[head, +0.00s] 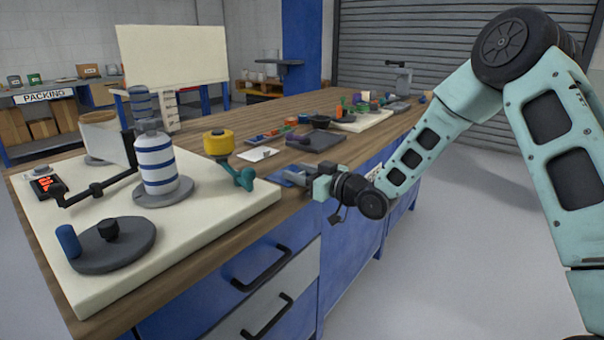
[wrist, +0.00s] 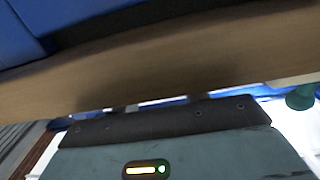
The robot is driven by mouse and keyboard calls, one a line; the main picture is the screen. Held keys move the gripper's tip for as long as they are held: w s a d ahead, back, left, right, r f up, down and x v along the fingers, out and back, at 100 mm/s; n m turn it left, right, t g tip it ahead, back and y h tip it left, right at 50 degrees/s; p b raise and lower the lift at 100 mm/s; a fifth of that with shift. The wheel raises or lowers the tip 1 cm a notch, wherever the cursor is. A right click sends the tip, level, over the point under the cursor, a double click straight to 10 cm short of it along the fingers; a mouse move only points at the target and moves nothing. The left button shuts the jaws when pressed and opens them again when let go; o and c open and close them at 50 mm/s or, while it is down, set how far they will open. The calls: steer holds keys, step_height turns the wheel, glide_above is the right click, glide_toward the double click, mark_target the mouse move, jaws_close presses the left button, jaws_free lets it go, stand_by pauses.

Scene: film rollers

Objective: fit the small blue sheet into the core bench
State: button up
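My gripper (head: 296,178) is at the front edge of the wooden bench (head: 185,135), beside the white card. A small flat blue piece (head: 292,174) shows at its fingers and may be the blue sheet. I cannot tell whether the fingers hold it or only lie over it. In the wrist view the dark front of my gripper (wrist: 165,112) fills the lower part. A wooden edge (wrist: 150,72) crosses above it, and the fingertips are mostly hidden. No part of the bench is clearly marked as the core bench.
A cream board (head: 215,215) at the left carries a white and blue striped roll (head: 155,160) and a dark disc (head: 112,243). A yellow roller (head: 218,142) with a teal handle (head: 242,177) stands near my gripper. A white card (head: 257,154) and dark plate (head: 316,140) lie behind it.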

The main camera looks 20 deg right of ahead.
steer(key=p+v, duration=0.2)
steer(key=v, duration=1.5)
steer(key=s+a+f+n+g+h, duration=0.1)
steer(key=s+a+f+g+h, duration=0.1)
steer(key=s+a+g+h, duration=0.3)
steer(key=s+a+f+g+h, duration=0.1)
steer(key=a+g, duration=0.1)
steer(key=a, duration=0.5)
steer(key=s+a+r+g+h, duration=0.15)
steer(key=s+g, duration=0.25)
steer(key=s, duration=0.8)
steer(key=s+a+r+g+h, duration=0.1)
steer(key=s+a+g+h, duration=0.2)
steer(key=s, duration=0.8)
step_height(320, 180, up, 21)
steer(key=p, duration=2)
steer(key=shift+d+m+g, duration=0.3)
steer(key=shift+s+y, duration=0.1)
steer(key=shift+y, duration=0.15)
